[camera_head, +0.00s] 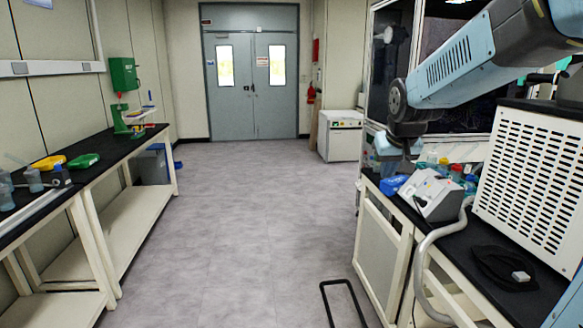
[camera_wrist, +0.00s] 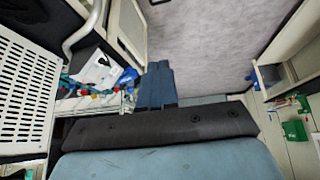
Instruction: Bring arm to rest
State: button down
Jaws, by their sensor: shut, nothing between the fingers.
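My arm (camera_head: 455,75) reaches in from the upper right in the head view, bent, with its dark wrist joint above the right-hand bench. My gripper (camera_wrist: 158,66) shows in the wrist view as two blue-grey fingers pressed together beyond the dark palm. It is shut and empty. In the head view the end of the arm hangs near the bench's far part, and the fingers cannot be made out clearly there.
The right bench (camera_head: 405,215) holds a grey-white device (camera_head: 432,193), bottles, a blue item and a large white vented unit (camera_head: 530,180). A left bench (camera_head: 95,160) carries green and yellow items.

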jog(key=s, duration=2.4)
jog(key=shift+f+g, duration=0.3)
jog(key=shift+f, duration=0.1)
jog(key=c, duration=1.8)
grip_release()
jog(key=shift+d, duration=0.1)
